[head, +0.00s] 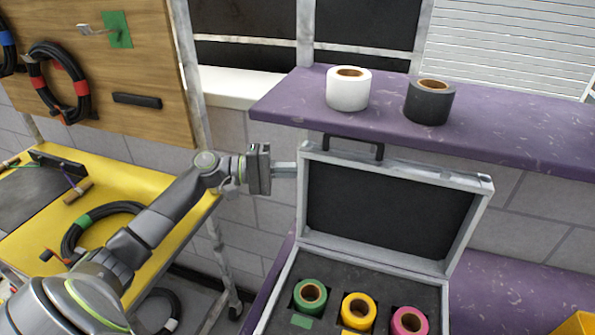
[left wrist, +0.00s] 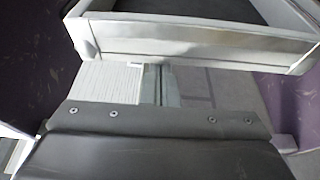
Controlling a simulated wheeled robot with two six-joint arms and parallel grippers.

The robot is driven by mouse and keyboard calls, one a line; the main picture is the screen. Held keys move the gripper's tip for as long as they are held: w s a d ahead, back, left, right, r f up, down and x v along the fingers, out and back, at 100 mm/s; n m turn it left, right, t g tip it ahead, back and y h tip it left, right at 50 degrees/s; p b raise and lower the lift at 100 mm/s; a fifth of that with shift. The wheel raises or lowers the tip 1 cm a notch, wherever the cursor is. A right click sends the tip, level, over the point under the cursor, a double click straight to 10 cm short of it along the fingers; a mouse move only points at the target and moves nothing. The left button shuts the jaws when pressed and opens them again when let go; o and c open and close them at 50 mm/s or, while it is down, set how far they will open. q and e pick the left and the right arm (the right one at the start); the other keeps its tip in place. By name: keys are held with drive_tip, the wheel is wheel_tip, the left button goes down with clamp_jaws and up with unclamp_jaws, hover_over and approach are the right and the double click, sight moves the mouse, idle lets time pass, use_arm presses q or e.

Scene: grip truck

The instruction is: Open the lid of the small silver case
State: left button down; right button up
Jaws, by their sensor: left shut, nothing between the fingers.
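The small silver case (head: 291,275) stands on the lower purple shelf in the head view. Its lid (head: 471,215) is raised to a steep angle, showing a dark lining, with a black handle (head: 380,151) on its top edge. Rolls of green (head: 299,296), yellow (head: 347,310) and pink tape (head: 397,322) sit in the base. My left gripper (head: 293,169) is shut and empty beside the lid's upper left corner; contact is unclear. In the left wrist view the silver lid edge (left wrist: 190,46) lies just beyond the fingers (left wrist: 158,84). My right gripper is out of view.
An upper purple shelf (head: 510,128) behind the lid holds a white roll (head: 347,100) and a black roll (head: 429,108). A yellow cart (head: 130,182) with a cable coil (head: 72,240) stands at left, below a wooden board (head: 150,60) with hanging cables.

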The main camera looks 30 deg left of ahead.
use_arm(q)
drive_tip(key=b+v, duration=0.1)
drive_tip(key=v, duration=1.6)
drive_tip(key=shift+a, duration=0.2)
